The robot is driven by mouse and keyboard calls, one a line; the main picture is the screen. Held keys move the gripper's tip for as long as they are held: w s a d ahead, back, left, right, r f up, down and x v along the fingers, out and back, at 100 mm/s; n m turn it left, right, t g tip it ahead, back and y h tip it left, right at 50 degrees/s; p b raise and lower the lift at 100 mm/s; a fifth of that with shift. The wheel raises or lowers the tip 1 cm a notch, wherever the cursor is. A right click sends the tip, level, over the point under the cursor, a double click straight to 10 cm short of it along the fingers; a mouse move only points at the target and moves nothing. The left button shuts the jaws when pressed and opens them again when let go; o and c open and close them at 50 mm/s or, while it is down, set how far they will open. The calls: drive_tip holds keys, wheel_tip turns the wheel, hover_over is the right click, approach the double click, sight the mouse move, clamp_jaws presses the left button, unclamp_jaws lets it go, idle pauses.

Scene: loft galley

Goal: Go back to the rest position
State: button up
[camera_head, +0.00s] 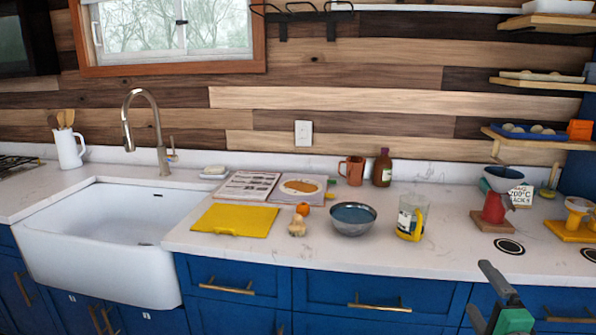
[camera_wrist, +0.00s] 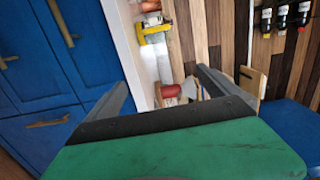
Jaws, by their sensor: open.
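My gripper (camera_head: 481,293) is at the lower right of the head view, in front of the blue cabinet fronts and near the counter's front edge. Its two grey fingers stand apart with nothing between them. In the wrist view my gripper (camera_wrist: 157,82) also shows spread fingers and a green body. The white marble counter (camera_head: 330,254) lies behind it. A red kettle-like vessel (camera_head: 494,207) stands on a small board on the counter beyond the gripper; a red thing also shows between the fingers in the wrist view, farther off.
A yellow stand (camera_head: 574,229) is at right. Blue cabinets (camera_head: 380,288) with brass handles are below. A white sink (camera_head: 100,240) is at left.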

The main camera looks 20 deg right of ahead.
drive_tip(key=w+a+f+n+g+y+p, duration=0.2)
drive_tip(key=w+a+f+n+y, duration=0.15)
drive_tip(key=w+a+n, duration=0.5)
drive_tip(key=w+a+f+n+g+y+p, duration=0.25)
drive_tip(key=w+a+y, duration=0.3)
drive_tip(key=a, duration=0.65)
drive_tip(key=s+a+r+n+g+p, duration=0.1)
drive_tip(key=s+a+n+g, duration=0.3)
drive_tip(key=a, duration=0.5)
drive_tip(key=s+a+r+n+g+p, duration=0.2)
drive_tip(key=s+a+n+g+p, duration=0.1)
drive_tip(key=a+n, duration=0.5)
drive_tip(key=shift+s+a+r+g+h+p, duration=0.15)
drive_tip(key=shift+s+a+g+h+p, duration=0.45)
drive_tip(key=shift+a, duration=0.65)
drive_tip(key=shift+s, duration=0.1)
